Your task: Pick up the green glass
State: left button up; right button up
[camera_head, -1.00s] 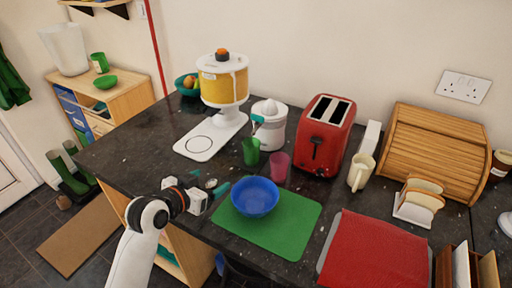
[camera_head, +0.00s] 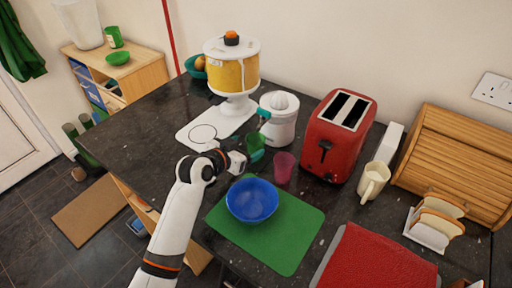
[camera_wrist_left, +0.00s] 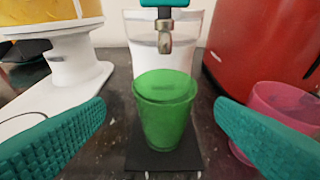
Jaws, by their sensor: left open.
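The green glass (camera_head: 256,141) stands upright on the dark drip tray (camera_wrist_left: 165,160) of the white juicer (camera_head: 279,121). In the left wrist view the green glass (camera_wrist_left: 165,112) is in the middle, under the juicer's spout (camera_wrist_left: 164,35). My left gripper (camera_head: 246,152) is at the glass's near side, with its arm coming from the lower left. Its teal fingers (camera_wrist_left: 160,106) are open, one on each side of the glass in the wrist view, with gaps to it. My gripper hides part of the glass in the head view. My right gripper is out of view.
A pink glass (camera_head: 284,167) stands close to the right of the green glass. The blue bowl (camera_head: 252,200) sits on a green mat (camera_head: 285,240) in front. The red toaster (camera_head: 338,138) is to the right, the yellow-white dispenser (camera_head: 232,75) behind left.

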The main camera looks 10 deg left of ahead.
aim_at(260, 142)
pick_arm(q)
jog(key=shift+w+d+f, duration=0.2)
jog(key=shift+w+d, duration=0.1)
jog(key=shift+w, duration=0.25)
jog(key=shift+p+x, duration=0.7)
jog(key=shift+x, duration=1.55)
jog(key=shift+s+d+f, duration=0.1)
jog(key=shift+s, duration=0.05)
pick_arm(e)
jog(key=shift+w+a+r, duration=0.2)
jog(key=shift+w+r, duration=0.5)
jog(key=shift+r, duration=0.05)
pick_arm(q)
jog(key=shift+c, duration=0.5)
jog(key=c, duration=1)
jog(key=shift+c, duration=0.2)
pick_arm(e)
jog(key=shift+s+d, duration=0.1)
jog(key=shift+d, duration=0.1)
pick_arm(q)
jog(key=shift+r, duration=0.25)
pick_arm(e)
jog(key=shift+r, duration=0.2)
